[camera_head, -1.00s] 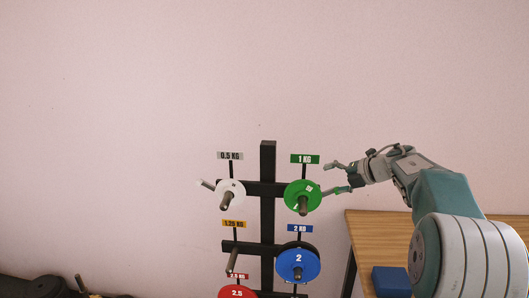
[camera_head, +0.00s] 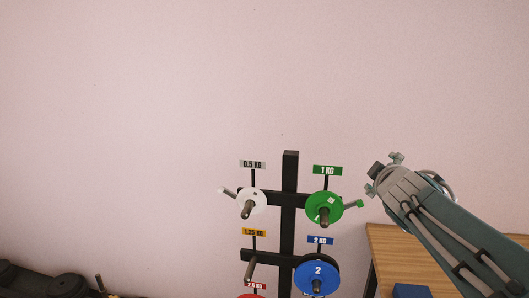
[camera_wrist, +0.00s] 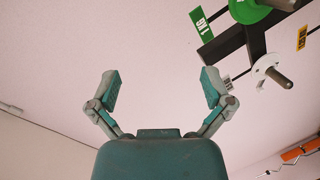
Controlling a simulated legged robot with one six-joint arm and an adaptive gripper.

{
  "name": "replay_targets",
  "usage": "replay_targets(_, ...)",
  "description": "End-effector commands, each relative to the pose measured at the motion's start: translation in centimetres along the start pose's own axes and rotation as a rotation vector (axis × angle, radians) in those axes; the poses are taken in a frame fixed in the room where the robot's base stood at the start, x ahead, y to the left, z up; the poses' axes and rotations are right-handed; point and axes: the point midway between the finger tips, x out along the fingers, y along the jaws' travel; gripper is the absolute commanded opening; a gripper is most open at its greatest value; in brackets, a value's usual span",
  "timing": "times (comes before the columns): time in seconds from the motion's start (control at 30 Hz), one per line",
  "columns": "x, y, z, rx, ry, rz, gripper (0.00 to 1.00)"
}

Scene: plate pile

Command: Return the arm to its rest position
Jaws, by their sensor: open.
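My gripper (camera_head: 384,174) is at the end of my arm, to the right of the plate rack in the head view. In the wrist view my gripper (camera_wrist: 161,92) has its two fingers spread wide with nothing between them. The green plate (camera_head: 335,201) hangs on the peg under the 1 KG sign, left of my gripper and apart from it. The green plate also shows at the top right of the wrist view (camera_wrist: 247,10).
The black rack (camera_head: 289,230) also carries a white plate (camera_head: 259,203) under 0.5 KG and a blue plate (camera_head: 308,271) under 2 KG. The peg under 1.25 KG is bare. A wooden table (camera_head: 389,245) with a blue block (camera_head: 411,291) stands at the right.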

Motion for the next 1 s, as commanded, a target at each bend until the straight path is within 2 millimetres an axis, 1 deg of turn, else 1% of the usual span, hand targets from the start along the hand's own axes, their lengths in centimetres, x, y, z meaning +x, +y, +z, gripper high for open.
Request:
replay_targets(0.03,-1.4,-0.8,0.7,0.062,-0.042,-0.014,1.0)
replay_targets(0.17,-4.8,-3.6,2.9,0.228,-0.165,-0.071,1.0)
replay_targets(0.3,-8.7,-7.6,5.2,0.397,-0.296,-0.156,1.0)
replay_targets(0.37,-10.3,-9.4,6.0,0.462,-0.348,-0.198,1.0)
replay_targets(0.4,-11.4,-10.6,6.6,0.504,-0.383,-0.228,1.0)
replay_targets(0.47,-13.0,-12.4,7.3,0.562,-0.433,-0.272,1.0)
replay_targets(0.6,-16.9,-16.8,8.6,0.684,-0.544,-0.387,1.0)
replay_targets(0.7,-19.5,-19.6,9.2,0.755,-0.612,-0.468,1.0)
replay_targets(0.8,-21.5,-21.6,9.5,0.803,-0.664,-0.532,1.0)
replay_targets(0.83,-21.9,-22.0,9.6,0.812,-0.675,-0.545,1.0)
replay_targets(0.9,-22.5,-22.7,9.7,0.829,-0.692,-0.568,1.0)
replay_targets(1.0,-22.8,-23.0,9.8,0.836,-0.702,-0.579,1.0)
